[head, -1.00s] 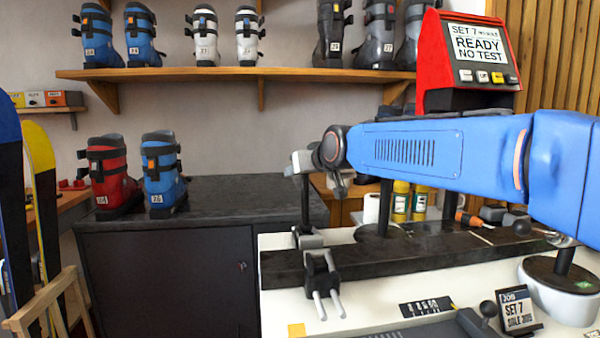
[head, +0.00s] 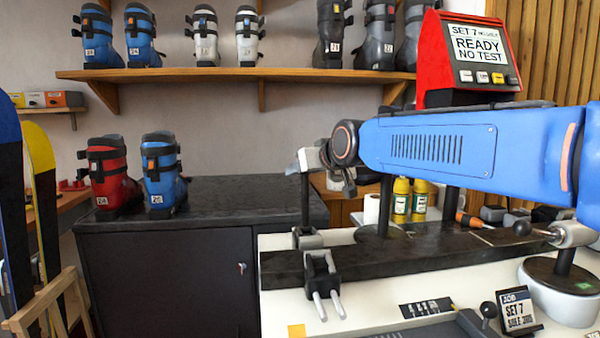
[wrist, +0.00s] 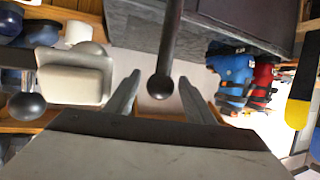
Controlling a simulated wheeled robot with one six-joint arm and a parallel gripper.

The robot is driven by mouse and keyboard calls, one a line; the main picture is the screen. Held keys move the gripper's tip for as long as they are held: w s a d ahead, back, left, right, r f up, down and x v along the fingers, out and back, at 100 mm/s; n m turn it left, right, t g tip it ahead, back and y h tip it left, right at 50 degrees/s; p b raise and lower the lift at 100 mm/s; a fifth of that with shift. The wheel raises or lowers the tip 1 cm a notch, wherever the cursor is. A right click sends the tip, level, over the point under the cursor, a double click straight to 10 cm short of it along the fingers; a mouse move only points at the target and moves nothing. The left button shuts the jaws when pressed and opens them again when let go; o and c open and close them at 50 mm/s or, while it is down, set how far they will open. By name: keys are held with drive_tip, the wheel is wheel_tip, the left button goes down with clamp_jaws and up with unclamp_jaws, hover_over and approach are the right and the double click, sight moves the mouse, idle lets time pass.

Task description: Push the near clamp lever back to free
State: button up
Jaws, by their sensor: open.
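An upright dark lever post (head: 305,205) rises from the clamp at the left end of the black bar, and I take it as the near clamp lever. In the wrist view its rod comes from the top and ends in a dark ball (wrist: 160,87). My gripper (head: 308,162) is at the top of the post in the head view and hides the ball there. In the wrist view my gripper (wrist: 158,82) is open, with one finger on each side of the ball. I cannot tell whether a finger touches it.
A clamp block with two pale prongs (head: 322,285) sits at the bar's (head: 410,254) front left. A black-knobbed handle (head: 523,229) is at right, above a round white base (head: 560,300). Yellow bottles (head: 401,198) stand behind the bar. Boots (head: 160,180) rest on the dark cabinet (head: 165,285).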

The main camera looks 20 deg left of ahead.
drive_tip(key=v, duration=1.3)
drive_tip(key=shift+s+d, duration=0.15)
drive_tip(key=shift+s, duration=0.1)
drive_tip(key=shift+r, duration=0.1)
